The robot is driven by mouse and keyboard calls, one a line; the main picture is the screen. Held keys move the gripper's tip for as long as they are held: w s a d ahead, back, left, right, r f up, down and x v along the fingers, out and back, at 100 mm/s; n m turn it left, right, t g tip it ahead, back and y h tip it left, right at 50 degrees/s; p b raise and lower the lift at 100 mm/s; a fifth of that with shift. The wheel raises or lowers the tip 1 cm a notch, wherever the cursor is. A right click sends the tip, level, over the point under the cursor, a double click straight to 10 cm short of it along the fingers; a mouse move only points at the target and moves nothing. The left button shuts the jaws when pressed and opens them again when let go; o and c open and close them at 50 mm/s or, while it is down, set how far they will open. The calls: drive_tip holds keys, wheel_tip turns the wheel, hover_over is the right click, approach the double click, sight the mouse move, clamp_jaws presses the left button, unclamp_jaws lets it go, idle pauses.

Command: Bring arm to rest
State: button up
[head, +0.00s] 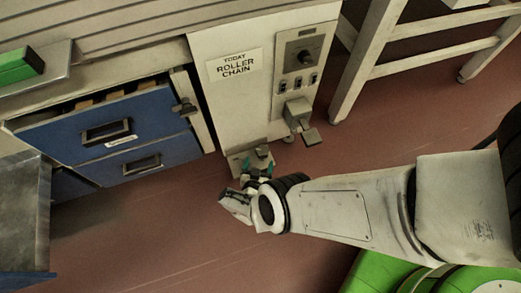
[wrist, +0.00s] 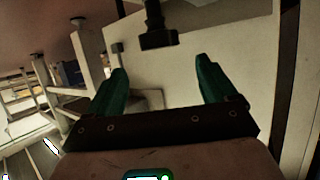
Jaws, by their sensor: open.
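My arm reaches across the head view from the right, bent down at its end. My gripper (head: 258,168) shows there partly hidden by my wrist, low in front of the pale cabinet (head: 232,110). In the wrist view my gripper (wrist: 160,75) has its two teal fingers wide apart, with nothing held between them. The pale cabinet face (wrist: 185,75) lies beyond the fingers. A dark fitting (wrist: 157,38) sticks out above the gap between them, apart from both fingers.
A blue upper drawer (head: 70,135) stands partly open at left. A metal-topped table (head: 22,205) is at lower left, a pale stand (head: 362,60) at upper right. Red floor (head: 170,235) is clear between.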

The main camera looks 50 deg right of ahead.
drive_tip(key=shift+v, duration=0.9)
